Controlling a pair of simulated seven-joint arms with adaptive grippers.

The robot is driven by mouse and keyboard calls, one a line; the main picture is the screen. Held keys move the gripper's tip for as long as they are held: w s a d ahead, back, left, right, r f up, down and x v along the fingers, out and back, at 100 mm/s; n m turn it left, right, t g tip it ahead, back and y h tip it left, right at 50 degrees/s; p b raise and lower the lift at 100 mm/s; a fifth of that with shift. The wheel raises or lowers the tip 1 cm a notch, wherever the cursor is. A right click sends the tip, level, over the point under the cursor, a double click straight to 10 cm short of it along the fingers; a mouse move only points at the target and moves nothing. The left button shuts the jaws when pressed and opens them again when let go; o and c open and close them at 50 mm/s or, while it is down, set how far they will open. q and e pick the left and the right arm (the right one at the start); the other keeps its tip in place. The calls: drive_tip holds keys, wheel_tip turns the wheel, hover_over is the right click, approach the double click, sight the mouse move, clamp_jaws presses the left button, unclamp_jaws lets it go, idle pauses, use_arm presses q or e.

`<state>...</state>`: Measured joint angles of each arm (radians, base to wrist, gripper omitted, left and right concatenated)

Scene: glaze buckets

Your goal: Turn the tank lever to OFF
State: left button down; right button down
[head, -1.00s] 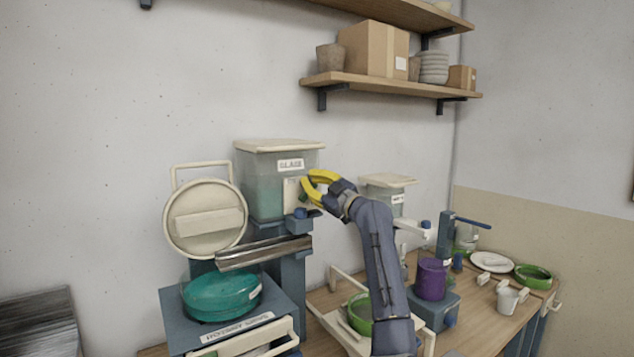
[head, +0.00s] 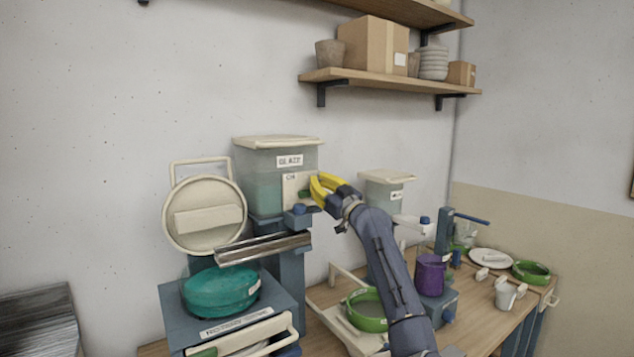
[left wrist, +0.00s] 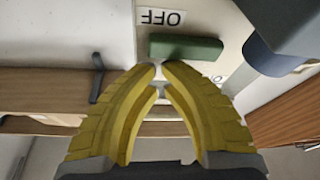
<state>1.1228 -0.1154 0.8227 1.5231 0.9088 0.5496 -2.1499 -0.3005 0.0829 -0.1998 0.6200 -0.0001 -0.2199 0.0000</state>
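The glaze tank (head: 268,190) is a clear box with a cream lid, holding teal glaze, in the head view. Its cream front plate (head: 290,190) carries a label reading ON. The green lever (head: 305,193) is on this plate, partly behind my left gripper (head: 316,189). My right gripper is not seen.
A metal trough (head: 262,248) and a teal bucket (head: 220,291) stand below the tank. A second lidded tank (head: 386,190) is to the right. Shelves hang above.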

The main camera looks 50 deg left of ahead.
use_arm(q)
drive_tip(key=shift+w+f, duration=0.1)
drive_tip(key=shift+f, duration=0.05)
idle(0.4)
drive_tip(key=shift+w+r, duration=0.1)
drive_tip(key=shift+r, duration=0.55)
wheel_tip(320, 180, up, 3)
drive_tip(key=shift+d+f, duration=0.1)
drive_tip(key=shift+f, duration=0.1)
drive_tip(key=s+v, duration=0.1)
drive_tip(key=v, duration=0.8)
drive_tip(key=shift+d, duration=0.35)
